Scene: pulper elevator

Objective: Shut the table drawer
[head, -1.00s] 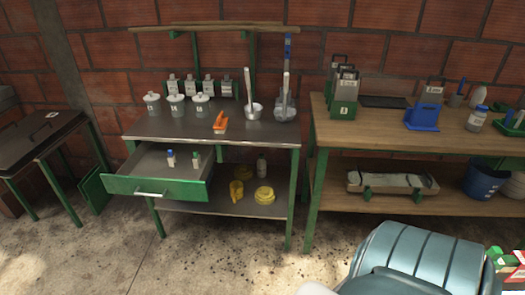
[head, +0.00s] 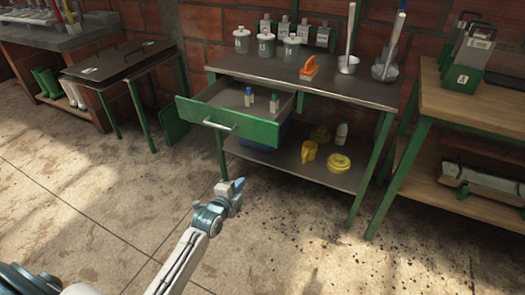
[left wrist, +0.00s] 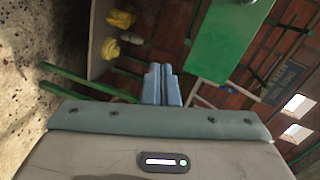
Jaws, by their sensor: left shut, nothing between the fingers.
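The table drawer (head: 228,123) has a green front and a pale bar handle (head: 219,126). It is pulled out to the left from under the dark metal table top (head: 310,80). In the left wrist view the shut fingers (left wrist: 162,84) show beside the green drawer front (left wrist: 228,45). My right gripper is not in view.
Grey canisters (head: 266,45) and an orange-handled brush (head: 309,68) stand on the table. Yellow items (head: 338,163) lie on its lower shelf. A wooden bench (head: 480,100) stands at right, a dark-topped table (head: 118,62) at left.

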